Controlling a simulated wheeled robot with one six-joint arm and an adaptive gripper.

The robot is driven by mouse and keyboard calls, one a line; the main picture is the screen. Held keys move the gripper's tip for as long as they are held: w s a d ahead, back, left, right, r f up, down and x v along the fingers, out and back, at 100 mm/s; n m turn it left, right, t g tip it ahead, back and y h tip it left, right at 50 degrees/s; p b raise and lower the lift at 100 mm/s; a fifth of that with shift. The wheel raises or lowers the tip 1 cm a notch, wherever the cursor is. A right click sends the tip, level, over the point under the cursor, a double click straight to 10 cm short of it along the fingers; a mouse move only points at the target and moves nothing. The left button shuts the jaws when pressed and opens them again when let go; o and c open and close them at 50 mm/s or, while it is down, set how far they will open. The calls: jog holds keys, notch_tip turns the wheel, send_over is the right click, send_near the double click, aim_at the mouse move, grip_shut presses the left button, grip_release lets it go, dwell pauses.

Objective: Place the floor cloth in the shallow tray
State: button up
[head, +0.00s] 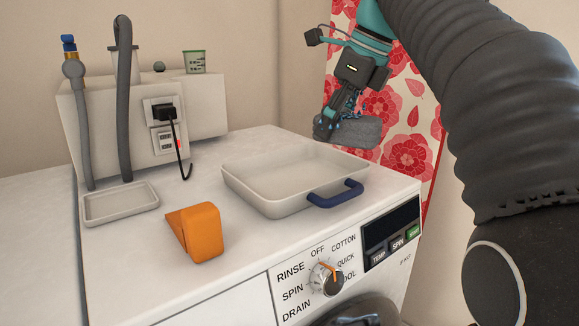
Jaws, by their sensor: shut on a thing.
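A grey, rounded, folded-looking bundle, which looks like the floor cloth (358,132), is in my gripper (334,121) in the head view. My gripper points down and is shut on the cloth's left part; its fingertips are partly hidden. The cloth is in the air, above the back right of a larger pale pan (245,192) with a blue handle, and apart from it as far as I can see. A small, low, pale tray (120,205) lies empty at the left of the white top, far left of my gripper. The larger pan is also empty.
An orange wedge-shaped block (200,232) stands between the small tray and the pan. Behind is a white box (105,135) with a socket, black plug and cable, and grey hoses (124,100). A patterned cup (194,62) stands on it. The washing machine's dial (327,279) faces front.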

jog(key=b, duration=0.1)
send_over(282, 177)
jog(key=d, duration=0.1)
jog(key=f, duration=0.5)
jog(key=shift+s+f, duration=0.4)
jog(key=shift+f+b, duration=0.95)
jog(key=shift+f, duration=1.05)
jog(key=shift+f, duration=0.1)
jog(key=o, duration=1)
jog(key=p+v, duration=0.4)
jog(key=v, duration=0.8)
